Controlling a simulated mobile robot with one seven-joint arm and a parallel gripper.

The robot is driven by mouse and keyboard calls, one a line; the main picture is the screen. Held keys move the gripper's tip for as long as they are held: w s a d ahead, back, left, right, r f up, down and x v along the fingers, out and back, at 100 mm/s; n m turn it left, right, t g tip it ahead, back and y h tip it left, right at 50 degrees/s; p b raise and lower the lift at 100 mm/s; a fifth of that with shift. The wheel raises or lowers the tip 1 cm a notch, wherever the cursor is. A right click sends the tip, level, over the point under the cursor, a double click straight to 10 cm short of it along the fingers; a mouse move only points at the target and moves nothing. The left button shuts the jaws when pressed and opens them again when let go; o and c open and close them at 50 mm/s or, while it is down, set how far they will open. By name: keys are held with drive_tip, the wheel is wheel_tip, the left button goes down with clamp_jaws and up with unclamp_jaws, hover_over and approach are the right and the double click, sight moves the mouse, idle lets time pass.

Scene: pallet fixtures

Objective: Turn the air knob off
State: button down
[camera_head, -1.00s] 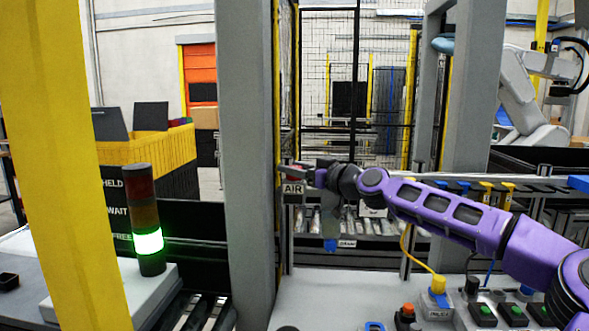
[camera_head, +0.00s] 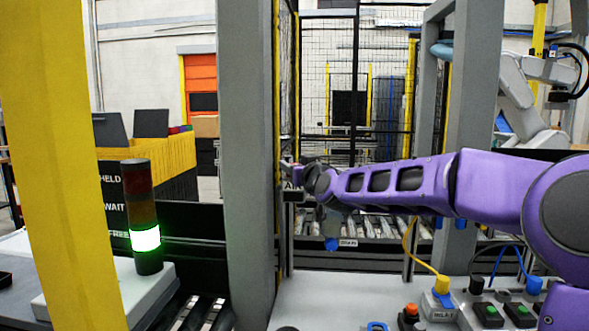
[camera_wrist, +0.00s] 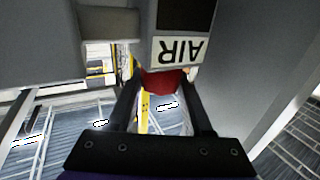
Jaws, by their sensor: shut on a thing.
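The air knob is red (camera_wrist: 162,82) and shows in the wrist view right below the upside-down white AIR label (camera_wrist: 180,50). My gripper (camera_wrist: 163,88) is shut on the knob, with one dark finger on each side of it. In the head view my gripper (camera_head: 292,168) reaches the grey post at the centre, in front of the AIR label (camera_head: 289,186), which is partly covered. The knob is mostly hidden there by the gripper. The knob's turn angle cannot be told.
A grey post (camera_head: 246,120) stands just left of my gripper. A signal lamp (camera_head: 146,240) glows green at the lower left. A bench with buttons and cables (camera_head: 440,300) lies below my arm. A mesh fence (camera_head: 330,80) stands behind.

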drive_tip(key=shift+s+a+r+m+t+h+p, duration=0.15)
drive_tip(key=shift+m+t+h+p, duration=0.1)
drive_tip(key=shift+m+h+p, duration=0.4)
drive_tip(key=shift+w+a+r+m+t+h+p, duration=0.15)
drive_tip(key=shift+m+t+h+p, duration=0.2)
drive_tip(key=shift+h, duration=0.5)
drive_tip(key=h+p, duration=0.1)
drive_tip(key=m+h+p, duration=0.2)
drive_tip(key=p, duration=0.1)
drive_tip(key=shift+d+f+h, duration=0.2)
drive_tip(key=shift+f+h, duration=0.05)
drive_tip(key=shift+h, duration=0.15)
drive_tip(key=shift+m+h, duration=0.3)
drive_tip(key=shift+m, duration=0.1)
drive_tip(key=shift+d+f+m+h+p, duration=0.1)
drive_tip(key=shift+f+m+h+p, duration=0.15)
drive_tip(key=shift+h+p, duration=0.25)
drive_tip(key=shift+c, duration=1.5)
unclamp_jaws()
drive_tip(key=shift+r, duration=0.1)
drive_tip(key=s+b, duration=0.1)
drive_tip(key=s, duration=1.6)
drive_tip(key=shift+s+a, duration=0.25)
drive_tip(key=shift+a, duration=0.2)
drive_tip(key=shift+r, duration=0.1)
